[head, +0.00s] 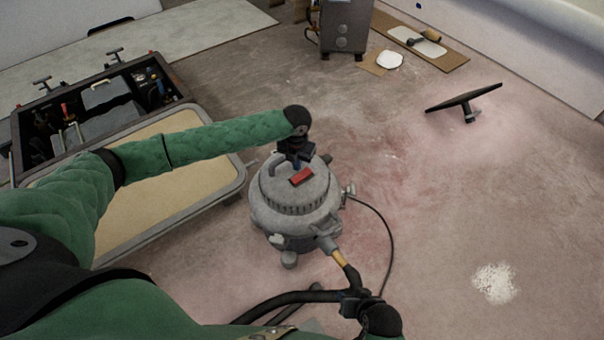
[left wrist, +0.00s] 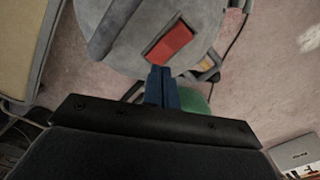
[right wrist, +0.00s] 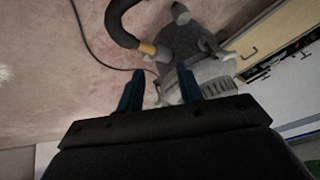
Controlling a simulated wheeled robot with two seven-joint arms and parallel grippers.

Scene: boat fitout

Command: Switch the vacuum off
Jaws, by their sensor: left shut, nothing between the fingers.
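The grey vacuum (head: 295,215) stands upright on the floor in the middle of the head view. Its red switch (head: 302,176) sits on the lid, and the switch also shows in the left wrist view (left wrist: 170,43). My left gripper (head: 306,160) is shut and empty, above the lid beside the switch; its blue fingertips (left wrist: 161,70) appear at the switch's near edge. I cannot tell whether they touch it. My right gripper (head: 352,298) is near the hose; its fingers (right wrist: 160,85) are apart with nothing held between them. The vacuum (right wrist: 178,40) lies beyond them.
The black hose (head: 285,300) runs from the vacuum's front, and a thin cable (head: 392,240) curves over the floor. A tan-topped cart (head: 240,180) stands left with an open toolbox (head: 20,150). White powder (head: 494,283) lies right. Floor right of the vacuum is mostly free.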

